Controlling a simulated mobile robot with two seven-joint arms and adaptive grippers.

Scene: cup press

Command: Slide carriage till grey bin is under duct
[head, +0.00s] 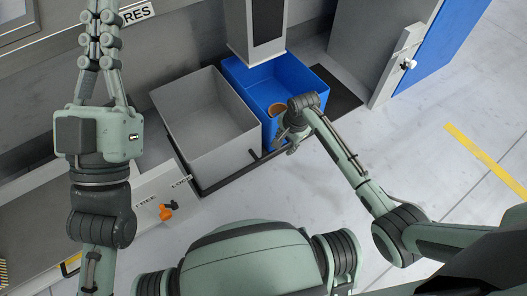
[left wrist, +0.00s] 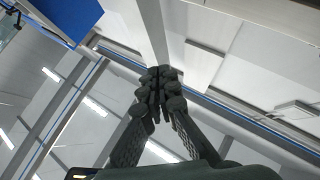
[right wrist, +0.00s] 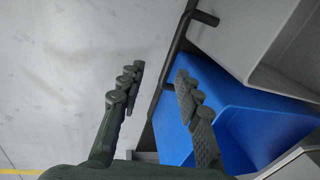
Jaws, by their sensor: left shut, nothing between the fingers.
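The grey bin (head: 192,157) sits left of the blue bin (head: 318,72) in the head view, on a carriage with a black front bar (head: 225,181). The grey-white duct (head: 236,32) hangs over the blue bin, not the grey one. My right gripper (head: 283,141) is at the front of the blue bin, near the bar. In the right wrist view its fingers (right wrist: 160,72) are apart and empty, beside the blue bin (right wrist: 228,115) and black bar (right wrist: 178,45). My left gripper (head: 101,12) is raised at the left, shut and empty; it also shows in the left wrist view (left wrist: 160,80).
An orange lever (head: 166,211) sits on a panel with FREE and LOCK labels; its setting is unclear. A brown cup-like object (head: 276,108) is in the blue bin. The floor at right is clear.

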